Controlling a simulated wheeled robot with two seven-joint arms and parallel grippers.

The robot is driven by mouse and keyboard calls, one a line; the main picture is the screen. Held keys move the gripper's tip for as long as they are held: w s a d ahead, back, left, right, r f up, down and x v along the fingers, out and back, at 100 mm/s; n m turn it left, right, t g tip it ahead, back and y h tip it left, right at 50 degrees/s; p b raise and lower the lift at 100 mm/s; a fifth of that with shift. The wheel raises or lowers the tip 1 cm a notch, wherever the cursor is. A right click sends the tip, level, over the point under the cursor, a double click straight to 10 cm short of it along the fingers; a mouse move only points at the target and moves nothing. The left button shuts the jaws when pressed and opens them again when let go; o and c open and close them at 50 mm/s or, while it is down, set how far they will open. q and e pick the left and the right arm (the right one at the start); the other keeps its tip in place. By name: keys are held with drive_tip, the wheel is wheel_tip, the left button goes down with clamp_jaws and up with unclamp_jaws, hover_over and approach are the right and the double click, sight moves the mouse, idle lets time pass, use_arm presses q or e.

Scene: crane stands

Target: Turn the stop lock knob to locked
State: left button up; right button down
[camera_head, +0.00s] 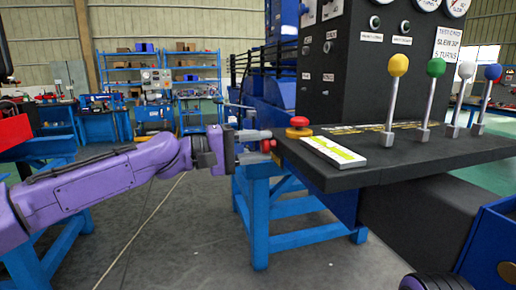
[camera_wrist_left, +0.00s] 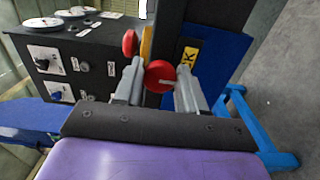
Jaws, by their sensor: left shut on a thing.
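The red stop lock knob (camera_head: 267,146) sits at the left end of the black control console (camera_head: 420,153), low under its edge. In the left wrist view the round red knob (camera_wrist_left: 160,74) has a pale line mark towards its right side. My left gripper (camera_head: 262,145) has its grey fingers on both sides of the knob and is shut on it. The left gripper (camera_wrist_left: 159,80) also shows in the wrist view. A yellow label (camera_wrist_left: 188,58) with a black letter, apparently K, is beside the knob. My right gripper is not in view.
A red mushroom button (camera_head: 299,122) on a yellow base stands on the console just above the knob. Levers with yellow (camera_head: 398,65), green (camera_head: 436,68), white and blue balls rise further right. A blue stand (camera_head: 258,215) is below. Floor to the left is open.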

use_arm(q)
drive_tip(key=shift+f, duration=0.15)
drive_tip(key=o, duration=1)
drive_tip(key=shift+s, duration=0.1)
drive_tip(key=shift+a, duration=0.1)
drive_tip(key=shift+a, duration=0.25)
drive_tip(key=b+v, duration=0.1)
drive_tip(key=v, duration=0.9)
drive_tip(key=shift+s, duration=0.1)
